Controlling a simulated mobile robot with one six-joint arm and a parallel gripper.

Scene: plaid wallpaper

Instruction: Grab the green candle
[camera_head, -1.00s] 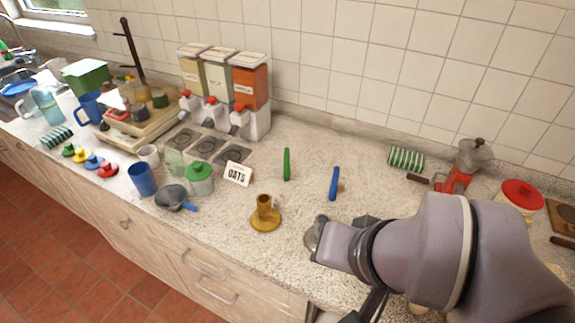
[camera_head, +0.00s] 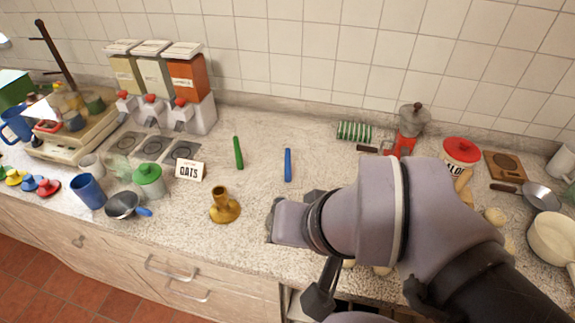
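The green candle (camera_head: 238,153) is a thin green stick standing on the speckled counter, left of a similar blue candle (camera_head: 288,165). A brass candle holder (camera_head: 224,206) stands in front of them and looks empty. My gripper (camera_head: 322,292) shows only in part, as dark pieces beside the grey arm links at the counter's front edge. It is right of and nearer than the green candle, well apart from it. The arm hides most of it, so its opening and any contents are not visible.
Dispensers (camera_head: 165,90) stand behind. Counter around the candles is clear.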

